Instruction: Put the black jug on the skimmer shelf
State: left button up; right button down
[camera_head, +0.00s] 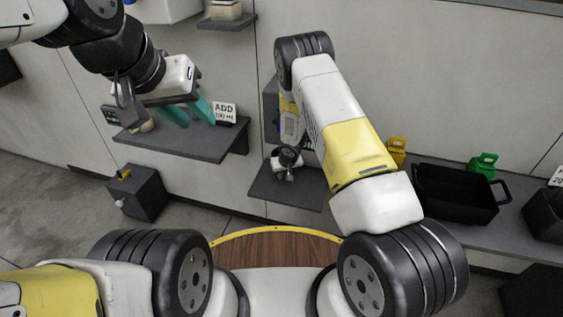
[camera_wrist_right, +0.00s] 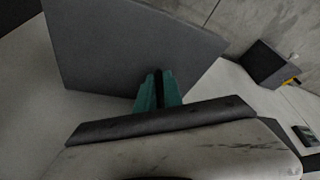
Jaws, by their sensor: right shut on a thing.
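My right gripper (camera_wrist_right: 158,90) has its teal fingers close together in the right wrist view, over a dark grey shelf (camera_wrist_right: 110,45). A dark sliver (camera_wrist_right: 159,84) shows between the fingers; I take it as part of the black jug, whose body I cannot make out. In the head view this gripper hangs at the small wall shelf (camera_head: 275,188), its fingertips hidden. My left gripper (camera_head: 189,112) is open and empty, its teal fingers apart above the wider left shelf (camera_head: 190,147). I cannot tell which shelf is the skimmer shelf.
A sign reading ADD (camera_head: 224,112) stands on the left shelf. A dark box (camera_head: 138,195) with a yellow part sits on the floor below. At right are a yellow jug (camera_head: 397,148), a green jug (camera_head: 484,165) and a black crate (camera_head: 455,205). A small shelf (camera_head: 228,22) is higher up.

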jog(key=shift+s+f, duration=0.15)
jog(key=shift+f, duration=1.5)
jog(key=shift+f, duration=0.1)
jog(key=c, duration=1.5)
grip_release()
